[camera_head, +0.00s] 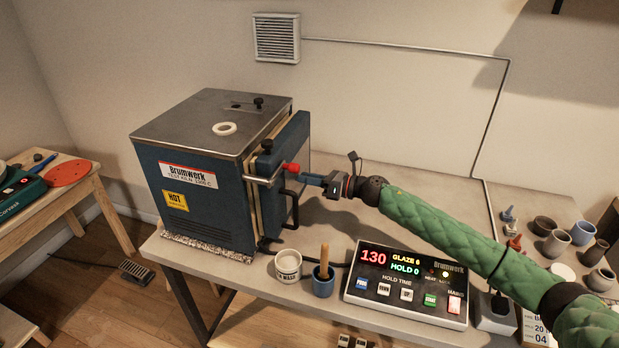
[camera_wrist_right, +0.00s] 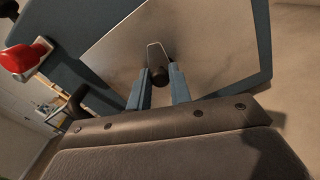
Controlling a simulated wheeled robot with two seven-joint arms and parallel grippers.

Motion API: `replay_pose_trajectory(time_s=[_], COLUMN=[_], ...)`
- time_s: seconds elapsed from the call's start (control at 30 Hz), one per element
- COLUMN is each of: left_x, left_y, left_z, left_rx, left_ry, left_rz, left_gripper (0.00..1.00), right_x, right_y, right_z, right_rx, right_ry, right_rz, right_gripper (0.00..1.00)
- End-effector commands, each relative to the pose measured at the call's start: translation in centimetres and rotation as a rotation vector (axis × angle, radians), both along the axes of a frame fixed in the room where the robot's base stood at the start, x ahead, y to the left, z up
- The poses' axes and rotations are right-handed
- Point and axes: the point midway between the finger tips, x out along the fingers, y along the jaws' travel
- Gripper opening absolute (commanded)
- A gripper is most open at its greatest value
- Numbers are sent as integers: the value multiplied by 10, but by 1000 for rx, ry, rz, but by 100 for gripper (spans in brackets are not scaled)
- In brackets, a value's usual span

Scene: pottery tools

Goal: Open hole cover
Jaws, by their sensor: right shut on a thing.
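The blue kiln (camera_head: 205,170) stands on the table, with its door on the right side. My right gripper (camera_head: 306,177) reaches in from the right to the door's outer face, just right of the red latch knob (camera_head: 292,168). In the right wrist view, my right gripper (camera_wrist_right: 160,88) has its two blue fingers on either side of a dark knob (camera_wrist_right: 159,74) and is shut on it. The knob sits at the lower end of a small metal hole cover (camera_wrist_right: 154,50) on the door's steel plate (camera_wrist_right: 210,45). Whether a hole shows behind the cover cannot be told. My left gripper is not in view.
The door handle (camera_head: 291,208) is below the gripper. A control box (camera_head: 408,285), a white cup (camera_head: 288,265) and a blue pot (camera_head: 323,285) stand in front. Small pots (camera_head: 556,243) stand at the right.

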Motion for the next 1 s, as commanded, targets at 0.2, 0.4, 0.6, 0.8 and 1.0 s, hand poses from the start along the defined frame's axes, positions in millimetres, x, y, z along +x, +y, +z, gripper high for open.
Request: replay_pose_trajectory(time_s=[0.2, 0.4, 0.6, 0.8, 1.0], left_x=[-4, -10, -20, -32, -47], left_y=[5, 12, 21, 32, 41], left_z=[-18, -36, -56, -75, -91], left_rx=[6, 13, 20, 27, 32], left_ry=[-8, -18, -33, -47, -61], left_rz=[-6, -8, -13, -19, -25], left_gripper=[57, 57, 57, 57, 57], right_x=[-4, -7, -10, -12, -13], right_y=[1, 2, 3, 4, 4], right_z=[5, 9, 13, 17, 20], right_rx=[63, 123, 181, 239, 288], right_ry=[193, 375, 556, 732, 885], right_rz=[-2, -2, -1, -2, -3], right_gripper=[0, 0, 0, 0, 0])
